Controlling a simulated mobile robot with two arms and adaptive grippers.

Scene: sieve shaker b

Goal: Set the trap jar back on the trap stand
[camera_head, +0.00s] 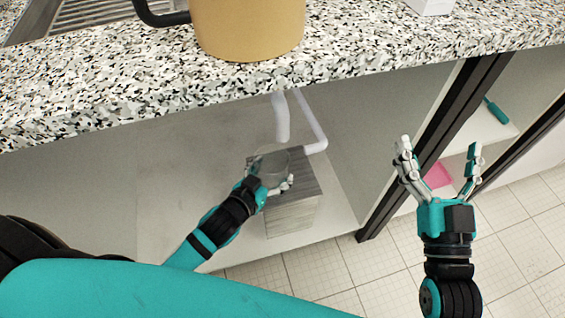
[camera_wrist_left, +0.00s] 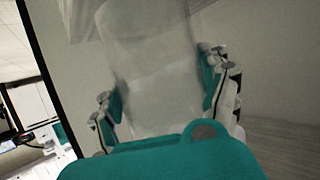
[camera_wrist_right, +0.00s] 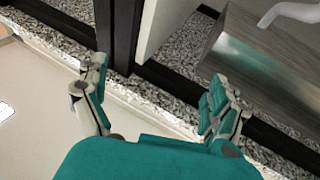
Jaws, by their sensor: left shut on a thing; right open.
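The trap jar (camera_head: 272,162) is a clear grey see-through cup under the counter. My left gripper (camera_head: 274,181) is shut on it, and in the left wrist view the jar (camera_wrist_left: 150,60) stands between the two fingers. The trap stand (camera_head: 293,212) is a grey block with a dark top, in the cabinet bay below the white pipes. In the head view the jar overlaps the stand's top left part; I cannot tell whether they touch. My right gripper (camera_head: 438,170) is open and empty, right of the bay. The stand also shows in the right wrist view (camera_wrist_right: 265,70).
White drain pipes (camera_head: 281,118) come down above the stand. The speckled counter (camera_head: 340,62) overhangs the bay and carries a large tan mug (camera_head: 248,25). A dark cabinet post (camera_head: 425,150) stands between the bay and my right gripper. Shelves with a pink item (camera_head: 438,176) lie beyond.

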